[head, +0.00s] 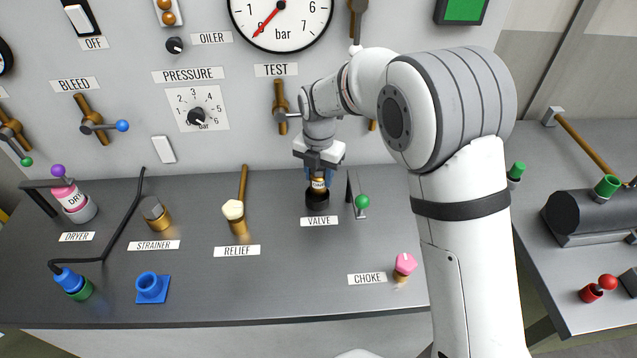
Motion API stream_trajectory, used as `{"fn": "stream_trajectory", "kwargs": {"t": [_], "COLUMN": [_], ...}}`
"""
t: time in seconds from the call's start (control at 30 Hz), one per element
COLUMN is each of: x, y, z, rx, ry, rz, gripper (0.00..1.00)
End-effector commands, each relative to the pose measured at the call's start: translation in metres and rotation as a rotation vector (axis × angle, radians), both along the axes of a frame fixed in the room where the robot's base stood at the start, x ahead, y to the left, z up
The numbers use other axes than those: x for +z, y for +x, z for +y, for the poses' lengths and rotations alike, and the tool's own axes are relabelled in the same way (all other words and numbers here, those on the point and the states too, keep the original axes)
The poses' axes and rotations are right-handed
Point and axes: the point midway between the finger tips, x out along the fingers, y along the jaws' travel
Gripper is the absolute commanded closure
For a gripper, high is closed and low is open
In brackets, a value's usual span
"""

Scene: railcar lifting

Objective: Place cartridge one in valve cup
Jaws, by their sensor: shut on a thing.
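My gripper (320,170) points down over the valve station on the grey bench and is shut on a cartridge (318,184). The cartridge is brass with a pale printed label; its top is hidden between the fingers. The black valve cup (317,200) is directly below, just behind the VALVE label (319,221). The cartridge's lower end meets or overlaps the cup's rim in this view. I cannot tell how deep it sits. The cartridge looks close to upright.
A lever with a green knob (362,202) stands just right of the cup. The relief fitting (234,212) stands to the left, and a pink choke knob (405,264) is in front at right. The upright panel with gauge (281,20) rises behind. Bench front centre is clear.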

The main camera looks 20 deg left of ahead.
Motion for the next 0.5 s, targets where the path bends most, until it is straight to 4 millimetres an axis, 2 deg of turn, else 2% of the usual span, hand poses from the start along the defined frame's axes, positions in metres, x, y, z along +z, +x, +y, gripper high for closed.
{"fn": "stream_trajectory", "kwargs": {"t": [0.27,0.5], "x": [-0.033,-0.035], "y": [-0.003,-0.003], "z": [0.003,0.003], "rx": [0.007,0.008], "ry": [-0.002,0.001], "rz": [0.001,-0.001], "gripper": [0.96,0.96]}}
